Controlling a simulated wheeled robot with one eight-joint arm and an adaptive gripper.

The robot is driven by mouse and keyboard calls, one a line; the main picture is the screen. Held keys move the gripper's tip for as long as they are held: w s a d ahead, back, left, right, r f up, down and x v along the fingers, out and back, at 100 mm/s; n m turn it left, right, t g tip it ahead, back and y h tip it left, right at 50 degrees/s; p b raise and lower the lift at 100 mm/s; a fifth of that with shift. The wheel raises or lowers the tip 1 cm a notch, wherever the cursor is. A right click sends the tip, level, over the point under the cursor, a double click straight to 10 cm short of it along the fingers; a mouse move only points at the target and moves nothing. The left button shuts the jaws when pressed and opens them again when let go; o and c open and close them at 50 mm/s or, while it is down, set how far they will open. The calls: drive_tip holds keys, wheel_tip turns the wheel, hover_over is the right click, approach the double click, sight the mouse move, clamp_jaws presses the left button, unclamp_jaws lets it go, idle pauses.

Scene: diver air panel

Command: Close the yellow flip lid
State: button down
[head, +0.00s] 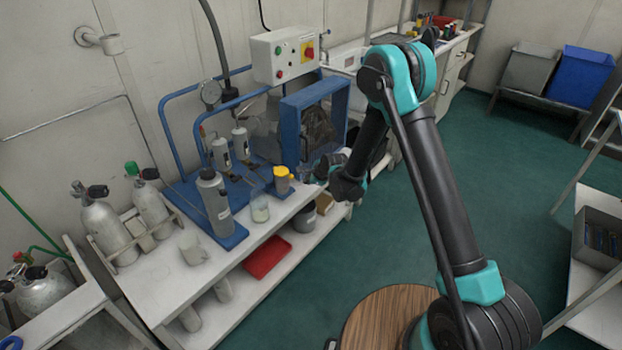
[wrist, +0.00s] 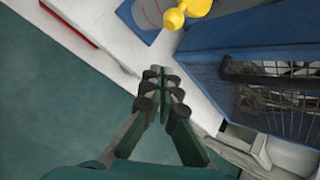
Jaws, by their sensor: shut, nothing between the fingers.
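The yellow flip lid (head: 281,172) is on top of a small blue-grey container (head: 282,185) near the bench's front edge. It is too small in the head view to tell how far it is tipped. In the wrist view the yellow lid (wrist: 197,7) shows at the top edge, partly cut off, with a rounded yellow knob on its lower left. My gripper (head: 316,173) is just right of the container, apart from the lid. In the wrist view my gripper (wrist: 160,74) is shut and empty, with its fingertips below the lid in the picture.
A blue-framed fan unit (head: 314,122) stands close behind my gripper; it fills the right of the wrist view (wrist: 250,65). A glass beaker (head: 259,206) and a grey bottle (head: 215,203) stand left of the container. A red tray (head: 267,258) is on the lower shelf. The green floor in front is clear.

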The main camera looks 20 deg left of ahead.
sight(284, 173)
drive_tip(key=shift+s+a+r, duration=0.1)
drive_tip(key=shift+a+r, duration=0.05)
drive_tip(key=shift+a, duration=0.5)
drive_tip(key=shift+s+a+r, duration=0.15)
drive_tip(key=shift+a, duration=0.45)
drive_tip(key=shift+s+a+r, duration=0.1)
drive_tip(key=shift+a+r, duration=0.05)
drive_tip(key=shift+a, duration=0.5)
drive_tip(key=shift+r, duration=0.15)
drive_tip(key=shift+r+g+h, duration=0.25)
drive_tip(key=shift+g+h, duration=0.05)
drive_tip(key=shift+h, duration=0.1)
